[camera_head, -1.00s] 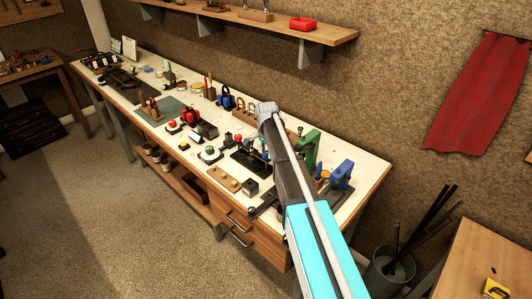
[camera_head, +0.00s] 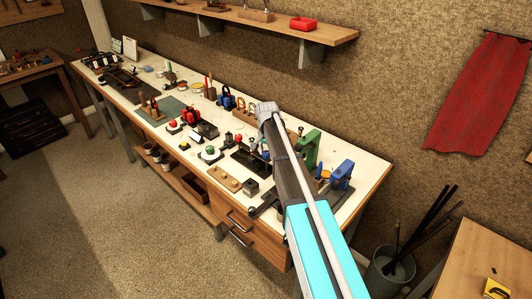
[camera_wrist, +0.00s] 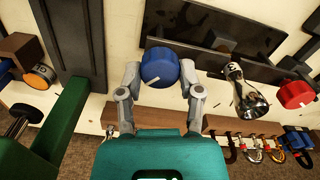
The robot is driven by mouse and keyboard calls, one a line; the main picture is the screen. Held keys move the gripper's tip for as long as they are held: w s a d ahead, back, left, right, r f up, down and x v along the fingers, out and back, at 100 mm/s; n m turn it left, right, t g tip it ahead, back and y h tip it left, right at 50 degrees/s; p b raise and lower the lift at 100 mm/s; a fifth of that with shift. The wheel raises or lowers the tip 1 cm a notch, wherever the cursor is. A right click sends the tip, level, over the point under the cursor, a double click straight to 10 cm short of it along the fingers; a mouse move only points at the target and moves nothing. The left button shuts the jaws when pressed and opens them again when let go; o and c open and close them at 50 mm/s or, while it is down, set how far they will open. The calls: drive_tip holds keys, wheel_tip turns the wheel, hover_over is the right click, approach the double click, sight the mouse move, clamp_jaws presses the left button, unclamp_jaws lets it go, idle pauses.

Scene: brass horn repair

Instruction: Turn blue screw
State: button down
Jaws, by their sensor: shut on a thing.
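The blue screw (camera_wrist: 160,66) shows in the wrist view as a round blue knob with a white mark on its face. It sits in front of a dark rectangular plate. My gripper (camera_wrist: 160,76) has one finger on each side of the knob and is shut on it. In the head view, my arm hides the screw and the fingertips.
In the wrist view, a shiny metal piece (camera_wrist: 247,96) and a red knob (camera_wrist: 297,94) are to the right, and a green stand (camera_wrist: 66,128) is at left. In the head view, a blue device (camera_head: 343,172) stands near the workbench's (camera_head: 362,205) right end.

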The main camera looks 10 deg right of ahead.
drive_tip(key=shift+c, duration=1.3)
unclamp_jaws()
drive_tip(key=shift+r, duration=0.15)
